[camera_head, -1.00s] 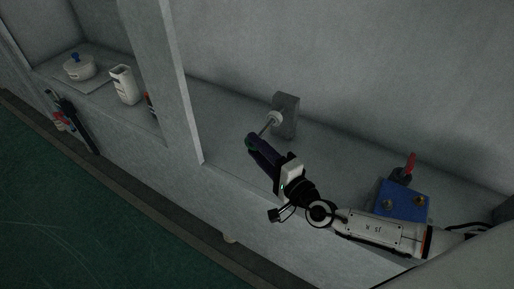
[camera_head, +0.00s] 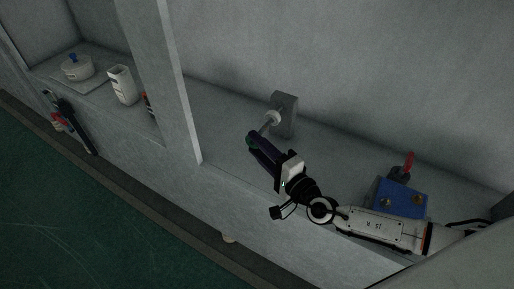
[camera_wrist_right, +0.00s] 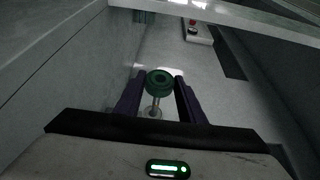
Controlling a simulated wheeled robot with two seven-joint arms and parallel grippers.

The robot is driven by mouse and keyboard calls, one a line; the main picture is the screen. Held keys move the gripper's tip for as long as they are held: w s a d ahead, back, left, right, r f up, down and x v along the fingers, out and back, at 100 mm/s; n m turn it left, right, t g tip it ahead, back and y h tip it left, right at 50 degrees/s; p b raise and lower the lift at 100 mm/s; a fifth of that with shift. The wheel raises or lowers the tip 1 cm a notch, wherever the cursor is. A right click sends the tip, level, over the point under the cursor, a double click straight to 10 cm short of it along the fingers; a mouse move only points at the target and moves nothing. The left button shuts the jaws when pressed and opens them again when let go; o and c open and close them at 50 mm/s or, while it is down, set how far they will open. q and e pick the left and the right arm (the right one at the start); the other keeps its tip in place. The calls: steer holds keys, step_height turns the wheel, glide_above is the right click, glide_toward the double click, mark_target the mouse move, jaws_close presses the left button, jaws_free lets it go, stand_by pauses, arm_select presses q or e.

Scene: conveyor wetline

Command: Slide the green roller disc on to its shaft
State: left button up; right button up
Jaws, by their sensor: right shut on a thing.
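The green roller disc (camera_head: 251,138) is a small dark green ring. My right gripper (camera_head: 256,143) is shut on it, and in the right wrist view the disc (camera_wrist_right: 159,78) shows between the two purple fingers (camera_wrist_right: 158,90). The grey shaft (camera_head: 265,126) sticks out from a pale collar on a grey upright block (camera_head: 287,113). In the right wrist view the shaft (camera_wrist_right: 155,105) shows just below the disc, roughly in line with it. The disc is at the free end of the shaft; I cannot tell whether the shaft has entered its hole.
A blue box (camera_head: 399,198) with a red-handled switch stands on the shelf behind my right forearm. A wall post (camera_head: 176,90) divides the shelf. The shelf around the block is clear.

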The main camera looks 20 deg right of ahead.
steer(key=shift+w+d+b, duration=0.7)
steer(key=shift+w+d, duration=0.3)
steer(key=shift+d, duration=0.25)
steer(key=shift+w+d+b, duration=0.85)
steer(key=shift+d, duration=0.2)
stand_by(1.0)
steer(key=o, duration=1.1)
steer(key=v, duration=1)
steer(key=shift+s+p, duration=0.15)
steer(key=shift+p, duration=0.2)
